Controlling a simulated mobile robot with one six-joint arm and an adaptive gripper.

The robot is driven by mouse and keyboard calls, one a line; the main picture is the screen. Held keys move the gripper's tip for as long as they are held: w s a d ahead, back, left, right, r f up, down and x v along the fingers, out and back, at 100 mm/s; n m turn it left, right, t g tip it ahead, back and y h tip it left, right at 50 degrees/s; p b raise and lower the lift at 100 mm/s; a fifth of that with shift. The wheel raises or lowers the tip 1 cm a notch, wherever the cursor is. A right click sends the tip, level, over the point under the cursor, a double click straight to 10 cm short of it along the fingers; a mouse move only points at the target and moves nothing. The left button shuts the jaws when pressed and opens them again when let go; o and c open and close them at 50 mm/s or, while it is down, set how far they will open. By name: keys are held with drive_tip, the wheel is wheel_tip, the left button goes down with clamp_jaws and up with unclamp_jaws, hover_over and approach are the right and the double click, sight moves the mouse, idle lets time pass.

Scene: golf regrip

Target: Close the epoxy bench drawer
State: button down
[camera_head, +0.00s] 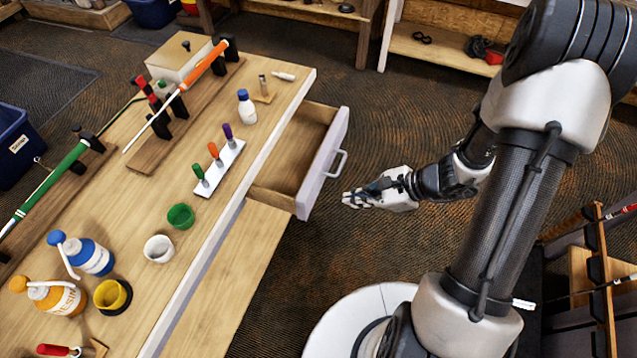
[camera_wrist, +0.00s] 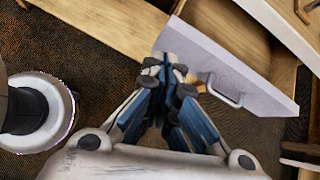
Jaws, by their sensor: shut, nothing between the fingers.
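The epoxy bench drawer (camera_head: 289,160) stands pulled out from the right side of the wooden bench (camera_head: 120,197). Its inside looks empty. Its pale front panel (camera_head: 323,163) carries a metal handle (camera_head: 339,163) on the outer face. My gripper (camera_head: 347,199) is shut and empty, just outside the drawer front, near the handle's lower end in the head view. In the wrist view my gripper (camera_wrist: 166,65) points toward the drawer front (camera_wrist: 225,68), with the handle (camera_wrist: 223,92) to the right of the fingertips. I cannot tell whether the fingertips touch the panel.
The bench top holds a white bottle (camera_head: 246,107), a rack of colored tools (camera_head: 218,167), several cups and bottles, and clubs in stands. A rack with clubs (camera_head: 600,270) stands at the lower right. The floor beyond the drawer (camera_head: 380,110) is clear.

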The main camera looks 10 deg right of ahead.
wheel_tip(320, 180, down, 6)
drive_tip(key=d+m+t, duration=0.1)
drive_tip(key=d+m, duration=0.1)
drive_tip(key=m, duration=0.2)
drive_tip(key=b, duration=0.3)
approach(309, 211)
wheel_tip(309, 211, down, 3)
drive_tip(key=a, duration=0.2)
drive_tip(key=shift+w+a, duration=0.65)
drive_tip(key=shift+w, duration=0.15)
